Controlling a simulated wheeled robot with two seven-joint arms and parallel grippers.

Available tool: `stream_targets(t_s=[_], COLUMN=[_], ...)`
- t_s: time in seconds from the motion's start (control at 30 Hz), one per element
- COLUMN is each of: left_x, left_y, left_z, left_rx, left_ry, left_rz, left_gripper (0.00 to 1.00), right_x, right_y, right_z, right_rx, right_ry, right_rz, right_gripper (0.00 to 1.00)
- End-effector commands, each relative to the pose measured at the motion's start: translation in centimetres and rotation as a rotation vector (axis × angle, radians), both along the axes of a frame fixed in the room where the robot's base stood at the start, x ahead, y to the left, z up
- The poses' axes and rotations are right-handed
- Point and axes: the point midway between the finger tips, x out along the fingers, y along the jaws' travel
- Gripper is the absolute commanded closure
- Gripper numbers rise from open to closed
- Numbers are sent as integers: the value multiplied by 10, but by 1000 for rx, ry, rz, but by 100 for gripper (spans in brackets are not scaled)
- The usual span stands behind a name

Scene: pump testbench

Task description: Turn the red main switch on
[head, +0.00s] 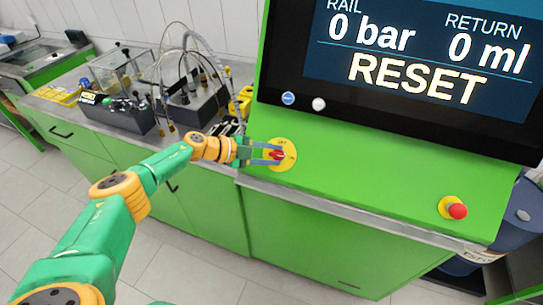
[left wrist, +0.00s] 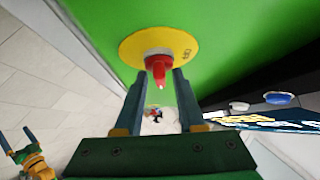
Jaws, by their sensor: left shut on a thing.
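The red main switch (head: 279,155) sits on a round yellow plate (head: 289,147) on the sloping green front of the console. In the left wrist view its red knob (left wrist: 158,68) stands out from the yellow plate (left wrist: 133,49), between my fingertips. My left gripper (head: 276,154) is shut on the knob, one finger on each side; it also shows in the left wrist view (left wrist: 158,76). The fingers partly cover the knob, and I cannot read its position. My right gripper (left wrist: 18,142) shows at the lower left of the left wrist view, its fingers apart and empty.
The screen (head: 420,60) above reads 0 bar, 0 ml and RESET. A blue button (head: 288,98) and a white button (head: 319,104) sit below it. A red emergency button (head: 457,211) is at the right. A bench with hoses (head: 190,100) stands left.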

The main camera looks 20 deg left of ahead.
Motion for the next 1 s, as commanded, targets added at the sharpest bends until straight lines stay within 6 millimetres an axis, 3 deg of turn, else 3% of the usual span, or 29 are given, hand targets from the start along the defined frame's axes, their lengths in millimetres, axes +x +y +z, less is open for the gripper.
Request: stream_targets(t_s=[0.83,0.87,1.0], left_x=[0,0,0], left_y=[-1,-1,-1], left_z=[0,0,0], left_rx=[89,89,89], left_ry=[-1,-1,-2], left_rz=[-86,-86,-86], left_gripper=[100,56,52], right_x=[0,0,0], right_y=[0,0,0], right_z=[-6,-6,-6], right_rx=[-1,0,0], right_ry=[0,0,0], right_rz=[0,0,0], right_gripper=[0,0,0])
